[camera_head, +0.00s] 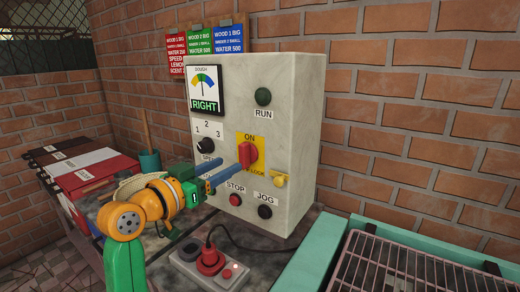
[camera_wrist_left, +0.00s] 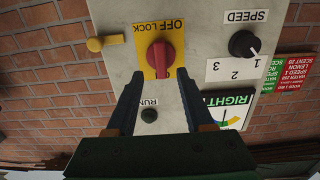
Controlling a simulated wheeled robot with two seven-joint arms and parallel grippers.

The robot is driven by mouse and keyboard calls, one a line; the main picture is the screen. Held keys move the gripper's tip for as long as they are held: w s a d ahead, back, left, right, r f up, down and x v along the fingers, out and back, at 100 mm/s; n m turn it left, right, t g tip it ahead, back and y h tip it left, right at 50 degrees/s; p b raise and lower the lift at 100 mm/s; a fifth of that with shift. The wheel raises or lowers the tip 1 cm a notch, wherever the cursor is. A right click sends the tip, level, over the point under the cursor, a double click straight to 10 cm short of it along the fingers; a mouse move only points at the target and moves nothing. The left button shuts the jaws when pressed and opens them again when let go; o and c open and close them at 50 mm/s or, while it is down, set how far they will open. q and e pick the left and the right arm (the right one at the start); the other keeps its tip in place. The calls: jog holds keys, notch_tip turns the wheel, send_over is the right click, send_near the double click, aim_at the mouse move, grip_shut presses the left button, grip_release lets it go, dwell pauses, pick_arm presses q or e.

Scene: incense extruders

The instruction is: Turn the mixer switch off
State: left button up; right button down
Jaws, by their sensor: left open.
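The mixer switch is a red rotary handle (camera_head: 247,154) on a yellow plate (camera_head: 258,140) marked ON at the top and LOCK below, on the pale control box (camera_head: 300,130). The handle stands roughly upright, in line with ON. In the left wrist view, which shows the panel upside down, the red handle (camera_wrist_left: 160,58) lies just beyond and between the fingertips. My left gripper (camera_head: 234,166) is open, its blue fingers pointing at the panel close to the handle; its fingertips (camera_wrist_left: 158,73) straddle the handle's line in the wrist view. Contact cannot be told.
A green RUN button (camera_head: 263,96), black SPEED knob (camera_head: 204,145), yellow lock piece (camera_head: 279,180), red STOP button (camera_head: 235,199) and black JOG button (camera_head: 265,211) surround the switch. A red plug (camera_head: 210,260) sits below. A teal-framed rack (camera_head: 390,265) stands at the right.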

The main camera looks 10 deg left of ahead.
aim_at(241, 152)
pick_arm(q)
jog(key=shift+w+d+r, duration=0.2)
jog(key=shift+w+r, duration=0.2)
jog(key=shift+w, duration=0.2)
jog(key=shift+w+d+r+p, duration=0.25)
jog(key=shift+w+r+p, duration=0.4)
jog(key=shift+w+p, duration=0.35)
jog(key=shift+w+d+f, duration=0.15)
jog(key=shift+w+d, duration=0.1)
jog(key=shift+w, duration=0.2)
jog(key=shift+w+d+f, duration=0.15)
jog(key=shift+w+d, duration=0.05)
jog(key=shift+w, duration=0.2)
jog(key=shift+w+d+f, duration=0.1)
jog(key=shift+w+f, duration=0.1)
jog(key=shift+w, duration=0.15)
jog(key=shift+s+r, duration=0.1)
jog(key=shift+s, duration=0.1)
jog(key=c, duration=0.4)
grip_shut()
pick_arm(e)
jog(key=r, duration=0.1)
jog(key=s+r, duration=0.1)
jog(key=shift+r, duration=0.35)
